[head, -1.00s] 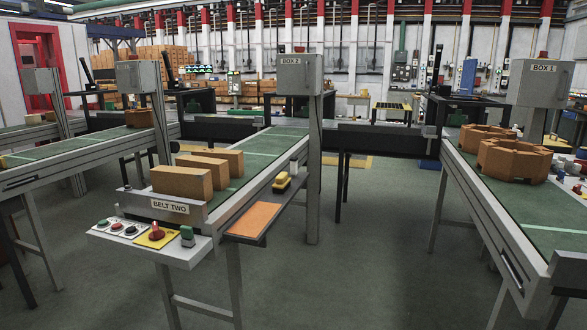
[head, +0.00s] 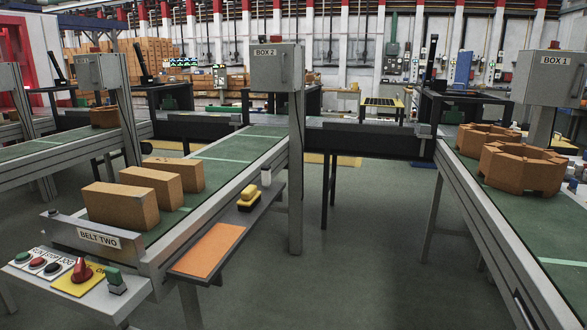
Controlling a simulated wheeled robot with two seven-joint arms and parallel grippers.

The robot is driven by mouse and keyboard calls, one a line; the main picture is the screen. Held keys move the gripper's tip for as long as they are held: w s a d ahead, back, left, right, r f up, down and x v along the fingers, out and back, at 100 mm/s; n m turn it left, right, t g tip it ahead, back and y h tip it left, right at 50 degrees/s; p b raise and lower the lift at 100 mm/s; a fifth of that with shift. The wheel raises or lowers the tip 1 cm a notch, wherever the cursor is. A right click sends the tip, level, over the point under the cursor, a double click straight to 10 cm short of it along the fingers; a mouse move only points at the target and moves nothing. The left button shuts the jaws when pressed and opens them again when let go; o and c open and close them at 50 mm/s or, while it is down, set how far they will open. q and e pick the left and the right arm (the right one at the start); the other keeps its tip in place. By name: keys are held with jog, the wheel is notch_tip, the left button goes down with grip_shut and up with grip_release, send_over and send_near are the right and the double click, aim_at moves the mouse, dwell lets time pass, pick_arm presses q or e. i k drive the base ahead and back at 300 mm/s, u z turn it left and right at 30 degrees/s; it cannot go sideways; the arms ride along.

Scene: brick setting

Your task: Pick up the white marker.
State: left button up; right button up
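A small white upright piece (head: 266,177) stands at the far end of the narrow side shelf along belt two, by the post of the BOX 2 cabinet. It may be the white marker, but it is too small to tell. A yellow and dark object (head: 249,197) sits on the shelf just in front of it. An orange flat pad (head: 209,249) lies on the nearer end of the shelf. Neither of my grippers is in view.
Belt two (head: 240,150) carries several tan bricks (head: 121,205). A control panel (head: 75,282) with buttons and a red knob sits at its near end. The BOX 2 cabinet (head: 277,67) stands on a post. The floor (head: 365,240) right of the shelf is clear up to the right belt (head: 500,205).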

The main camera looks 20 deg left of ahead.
aim_at(266, 171)
jog(key=u, duration=0.2)
jog(key=i, duration=2.65)
jog(key=u, duration=0.5)
